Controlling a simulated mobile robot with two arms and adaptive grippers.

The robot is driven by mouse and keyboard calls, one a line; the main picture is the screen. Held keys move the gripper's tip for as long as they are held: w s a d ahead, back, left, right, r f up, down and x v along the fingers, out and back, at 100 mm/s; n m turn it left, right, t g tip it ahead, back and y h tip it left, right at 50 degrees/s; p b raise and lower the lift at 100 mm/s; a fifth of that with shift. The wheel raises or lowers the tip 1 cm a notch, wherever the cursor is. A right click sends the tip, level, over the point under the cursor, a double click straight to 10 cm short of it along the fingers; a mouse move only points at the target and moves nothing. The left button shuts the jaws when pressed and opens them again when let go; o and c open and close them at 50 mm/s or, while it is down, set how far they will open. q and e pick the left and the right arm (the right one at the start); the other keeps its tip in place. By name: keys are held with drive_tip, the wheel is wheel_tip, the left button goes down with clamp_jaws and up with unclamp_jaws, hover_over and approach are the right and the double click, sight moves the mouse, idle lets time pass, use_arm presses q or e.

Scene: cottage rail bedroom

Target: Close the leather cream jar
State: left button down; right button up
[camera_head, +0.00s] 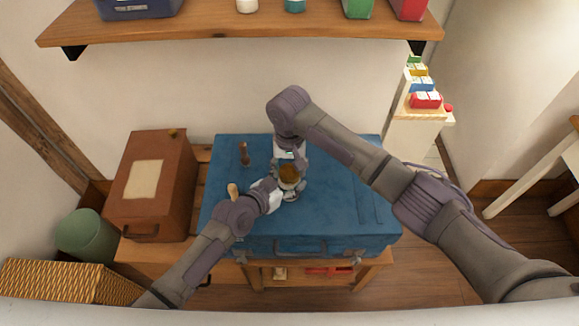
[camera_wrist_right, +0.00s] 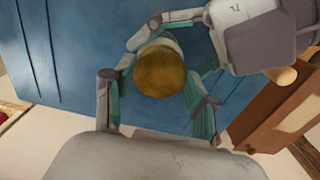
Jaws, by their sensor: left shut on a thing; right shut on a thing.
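The leather cream jar (camera_head: 291,184) stands upright on the blue suitcase, mostly hidden by my grippers. A round amber-brown lid (camera_head: 289,173) sits at its top; in the right wrist view the lid (camera_wrist_right: 161,72) covers most of the paler jar (camera_wrist_right: 160,41) beneath. My left gripper (camera_head: 284,188) reaches in from the left and is shut on the jar's body. My right gripper (camera_head: 290,167) comes from above and is shut on the lid, with one finger on each side (camera_wrist_right: 158,85). I cannot tell whether the lid is seated or threaded.
The blue suitcase (camera_head: 340,210) lies on a wooden bench. A dark brown small item (camera_head: 244,154) and a pale wooden-topped item (camera_head: 233,190) stand on it at left. A brown case (camera_head: 165,208) is left of it. A wooden shelf (camera_head: 210,30) hangs above.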

drive_tip(key=m, duration=0.6)
drive_tip(key=shift+s+a, duration=0.1)
drive_tip(key=shift+a, duration=0.05)
drive_tip(key=m, duration=1.2)
drive_tip(key=o, duration=0.9)
drive_tip(key=shift+c, duration=0.2)
